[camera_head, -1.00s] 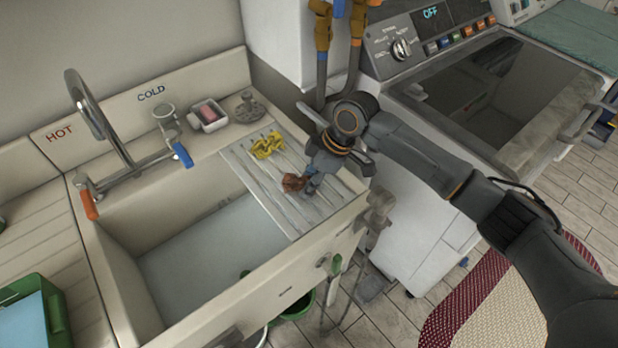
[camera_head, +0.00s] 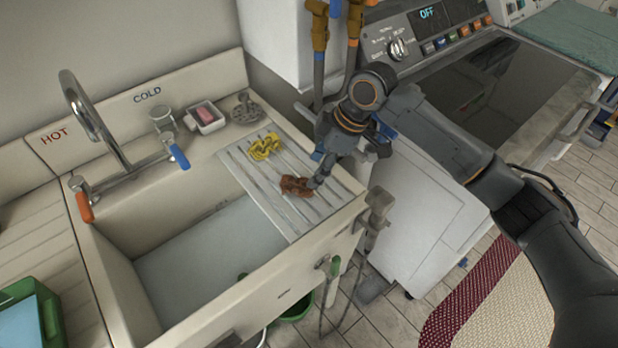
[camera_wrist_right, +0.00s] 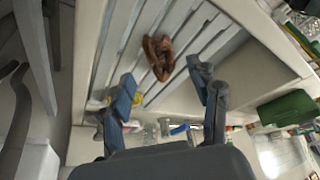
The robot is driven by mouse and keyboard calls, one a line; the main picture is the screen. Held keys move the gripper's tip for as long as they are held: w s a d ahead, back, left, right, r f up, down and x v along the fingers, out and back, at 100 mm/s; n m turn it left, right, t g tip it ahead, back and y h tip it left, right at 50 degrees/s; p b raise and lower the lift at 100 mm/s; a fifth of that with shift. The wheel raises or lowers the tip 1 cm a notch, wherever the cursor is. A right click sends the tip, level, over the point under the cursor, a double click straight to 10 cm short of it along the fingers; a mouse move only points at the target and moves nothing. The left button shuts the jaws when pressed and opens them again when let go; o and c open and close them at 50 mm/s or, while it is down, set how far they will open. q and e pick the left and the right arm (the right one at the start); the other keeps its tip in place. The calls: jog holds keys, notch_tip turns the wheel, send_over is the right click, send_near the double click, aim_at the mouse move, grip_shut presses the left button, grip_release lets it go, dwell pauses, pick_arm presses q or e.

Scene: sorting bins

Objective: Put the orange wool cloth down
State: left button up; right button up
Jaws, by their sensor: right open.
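The orange wool cloth (camera_head: 296,186) lies crumpled on the ribbed draining board (camera_head: 262,190) at the right of the sink. My right gripper (camera_head: 318,168) is just to the right of the cloth and over the board. In the right wrist view the cloth (camera_wrist_right: 158,56) lies on the slats beyond the fingertips. The two fingers of my right gripper (camera_wrist_right: 163,88) stand wide apart there, with nothing between them. My left gripper does not show.
A yellow cloth (camera_head: 265,147) lies behind the orange one on the board. A soap dish (camera_head: 206,117) and the tap (camera_head: 95,120) stand at the sink's back. The sink basin (camera_head: 205,262) is left of the board. A cooker (camera_head: 505,90) stands to the right.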

jog(key=v, duration=0.6)
